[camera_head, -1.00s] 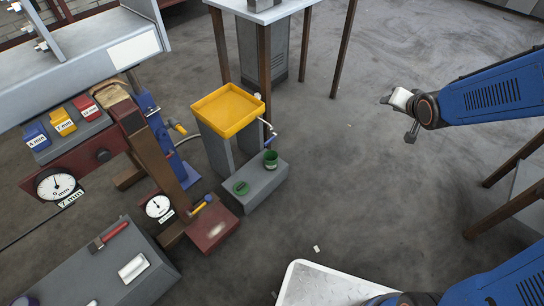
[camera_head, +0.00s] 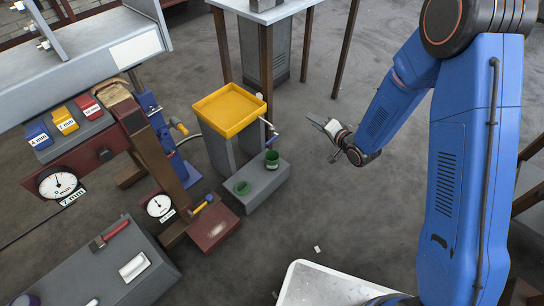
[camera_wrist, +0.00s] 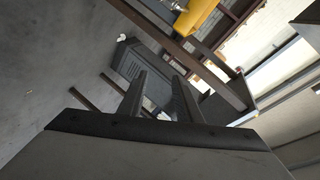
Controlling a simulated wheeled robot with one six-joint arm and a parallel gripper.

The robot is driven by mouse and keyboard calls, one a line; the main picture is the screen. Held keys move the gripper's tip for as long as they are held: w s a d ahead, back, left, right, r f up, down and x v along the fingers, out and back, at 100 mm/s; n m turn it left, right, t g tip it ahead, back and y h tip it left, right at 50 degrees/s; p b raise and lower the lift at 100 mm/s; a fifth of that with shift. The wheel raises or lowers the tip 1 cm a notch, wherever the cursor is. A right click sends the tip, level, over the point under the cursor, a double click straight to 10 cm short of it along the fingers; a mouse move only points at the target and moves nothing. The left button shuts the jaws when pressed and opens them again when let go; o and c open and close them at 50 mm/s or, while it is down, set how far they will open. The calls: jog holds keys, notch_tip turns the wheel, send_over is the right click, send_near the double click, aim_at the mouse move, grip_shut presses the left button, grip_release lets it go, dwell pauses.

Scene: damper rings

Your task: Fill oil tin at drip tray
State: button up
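The yellow drip tray (camera_head: 208,122) sits on a grey pedestal. A small spout with a pale lever (camera_head: 267,124) sticks out at its right corner. My gripper (camera_head: 318,122) is in the air to the right of the tray and tin, apart from both. In the wrist view my gripper (camera_wrist: 160,95) has its two fingers apart with nothing between them. A yellow piece, likely the tray (camera_wrist: 196,16), shows at the top there.
A table with brown legs (camera_head: 266,60) stands behind the tray. The bench with dials and blue, yellow and red boxes (camera_head: 66,125) is at left. A white-topped surface (camera_head: 320,285) is at the front. Open floor lies between the tin and my arm.

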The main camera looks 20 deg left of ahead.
jog(key=s+a+f+g+y, duration=0.1)
jog(key=s+a+f+y, duration=0.1)
jog(key=s+a+f, duration=0.3)
jog(key=m+g+y, duration=0.1)
jog(key=m+y, duration=0.2)
send_near(270, 143)
jog(key=shift+x, duration=0.75)
jog(key=shift+w+n, duration=0.15)
jog(key=shift+n, duration=0.15)
jog(key=shift+x, duration=4.45)
grip_shut()
